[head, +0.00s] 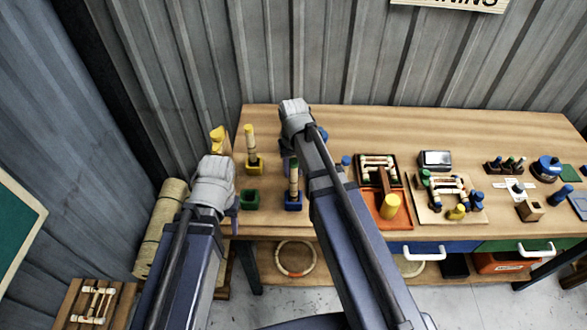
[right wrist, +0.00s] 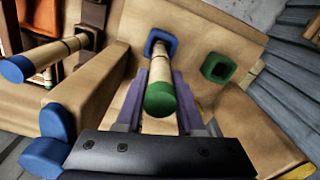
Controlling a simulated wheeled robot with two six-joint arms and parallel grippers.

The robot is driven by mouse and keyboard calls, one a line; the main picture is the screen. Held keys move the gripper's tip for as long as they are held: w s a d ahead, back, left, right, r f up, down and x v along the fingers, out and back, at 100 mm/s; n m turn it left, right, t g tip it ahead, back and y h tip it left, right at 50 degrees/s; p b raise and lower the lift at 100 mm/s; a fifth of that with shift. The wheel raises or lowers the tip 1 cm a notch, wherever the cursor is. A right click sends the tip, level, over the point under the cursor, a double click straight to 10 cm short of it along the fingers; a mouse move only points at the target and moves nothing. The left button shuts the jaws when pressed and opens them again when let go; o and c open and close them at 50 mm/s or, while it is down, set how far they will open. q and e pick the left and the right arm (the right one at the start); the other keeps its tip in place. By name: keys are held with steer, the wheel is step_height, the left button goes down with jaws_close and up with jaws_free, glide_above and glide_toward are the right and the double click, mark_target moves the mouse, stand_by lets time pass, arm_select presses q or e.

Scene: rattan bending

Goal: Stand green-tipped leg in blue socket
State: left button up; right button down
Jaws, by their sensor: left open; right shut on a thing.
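The green-tipped leg (head: 294,180) is a pale rattan rod standing about upright at the blue socket (head: 293,206), green end up. In the right wrist view, its green tip (right wrist: 160,99) faces the camera and its far end meets the blue socket (right wrist: 160,38); its lower end appears to be inside, but the depth is hidden. My right gripper (right wrist: 160,85) is shut on the leg, one purple finger on each side. My left gripper (head: 236,200) is open and empty, left of the empty green socket (head: 249,207).
A yellow socket (head: 253,167) with an upright leg stands behind the green socket. A blue-tipped rod (right wrist: 38,60) shows at left in the right wrist view. An orange tray (head: 385,222) and a board of parts (head: 425,212) lie to the right.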

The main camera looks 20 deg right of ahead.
steer(key=shift+f+b, duration=0.35)
stand_by(0.3)
steer(key=shift+c, duration=2.2)
jaws_free()
steer(key=shift+r, duration=0.1)
step_height(320, 180, up, 9)
steer(key=p, duration=0.9)
